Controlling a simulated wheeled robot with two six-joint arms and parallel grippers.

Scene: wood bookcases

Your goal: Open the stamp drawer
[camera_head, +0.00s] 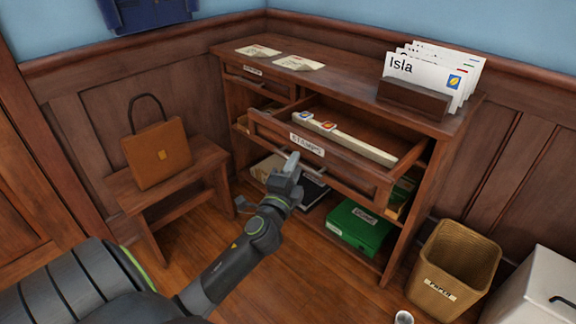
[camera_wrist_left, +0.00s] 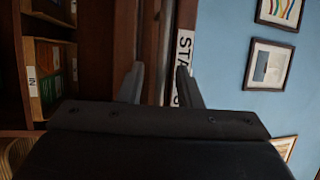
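The stamp drawer (camera_head: 345,168), labelled STAMPS (camera_head: 307,144), is pulled out from the upper part of the wooden cabinet. Its inside shows, with a pale strip (camera_head: 350,143) and small stamps (camera_head: 317,122) in it. My left gripper (camera_head: 290,162) is at the bar handle on the drawer front, just below the label. In the left wrist view its fingers (camera_wrist_left: 160,82) stand apart on either side of a thin bar, and the label (camera_wrist_left: 185,55) shows partly behind one finger. Contact with the bar cannot be told. My right gripper is not in view.
The cabinet top (camera_head: 340,85) holds envelopes in a rack (camera_head: 412,99) and two paper sheets (camera_head: 299,62). A green box (camera_head: 358,228) lies on the lower shelf. A basket (camera_head: 452,268) stands right; a stool (camera_head: 165,180) with a brown bag (camera_head: 157,155) stands left.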

